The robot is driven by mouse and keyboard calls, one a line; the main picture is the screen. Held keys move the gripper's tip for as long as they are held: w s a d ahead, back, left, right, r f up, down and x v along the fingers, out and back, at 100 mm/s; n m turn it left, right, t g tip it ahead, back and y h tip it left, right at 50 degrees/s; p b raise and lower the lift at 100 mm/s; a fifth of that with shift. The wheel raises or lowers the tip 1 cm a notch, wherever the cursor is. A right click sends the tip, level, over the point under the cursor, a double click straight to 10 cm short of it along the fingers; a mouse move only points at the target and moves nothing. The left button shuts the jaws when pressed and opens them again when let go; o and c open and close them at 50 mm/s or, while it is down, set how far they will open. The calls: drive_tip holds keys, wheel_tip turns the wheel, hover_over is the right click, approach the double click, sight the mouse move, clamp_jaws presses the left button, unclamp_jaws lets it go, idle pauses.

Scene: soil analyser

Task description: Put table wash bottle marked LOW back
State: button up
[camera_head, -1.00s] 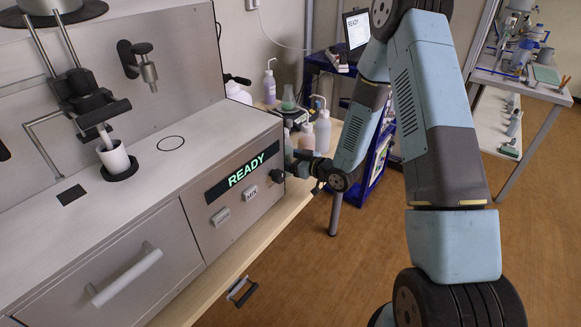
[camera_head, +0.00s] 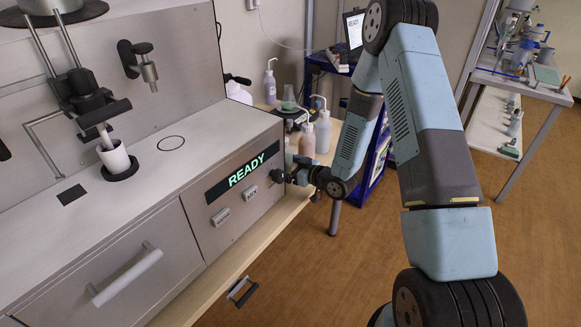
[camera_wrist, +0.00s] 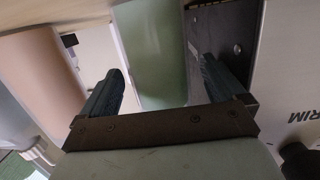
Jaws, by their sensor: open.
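Several wash bottles stand on the wooden table beside the analyser; no LOW mark is legible on any. A peach bottle (camera_head: 307,142) and a grey-white bottle (camera_head: 323,133) show in the head view, with a pale green one (camera_head: 289,154) partly hidden by the analyser's corner. In the wrist view, the green bottle (camera_wrist: 152,50) lies between the fingers' lines, and the peach bottle (camera_wrist: 45,70) is left of them. My gripper (camera_wrist: 165,85) is open, with a gap beside the green bottle. In the head view, my gripper (camera_head: 283,177) is small beside the analyser's front corner.
The analyser (camera_head: 222,135) with its READY display is close to my gripper; its panel (camera_wrist: 290,80) fills the wrist view's right side. A purple bottle (camera_head: 270,90) and a white jug (camera_head: 238,93) stand behind. A blue cart (camera_head: 374,165) stands right. Floor at right is clear.

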drive_tip(key=v, duration=1.2)
drive_tip(key=w+d+r+h, duration=0.5)
drive_tip(key=d+r+h, duration=0.1)
drive_tip(key=r, duration=0.3)
drive_tip(key=s+d+r+m+h, duration=0.2)
drive_tip(key=d+r+h, duration=0.1)
drive_tip(key=r, duration=0.3)
drive_tip(key=s+d+r+m+h, duration=0.2)
drive_tip(key=d+r+h, duration=0.1)
drive_tip(key=r, duration=0.2)
drive_tip(key=s+r+m+g, duration=0.1)
drive_tip(key=s+r+m, duration=0.1)
drive_tip(key=s+r, duration=0.3)
drive_tip(key=s+r+m+g, duration=0.2)
drive_tip(key=s+r, duration=0.2)
drive_tip(key=s, duration=0.9)
drive_tip(key=s+d+r+m+g, duration=0.1)
drive_tip(key=s+r+m, duration=0.1)
drive_tip(key=s+r, duration=0.3)
drive_tip(key=s, duration=0.4)
drive_tip(key=shift+s+r+h, duration=0.3)
drive_tip(key=shift+r+h, duration=0.05)
drive_tip(key=shift+h, duration=0.05)
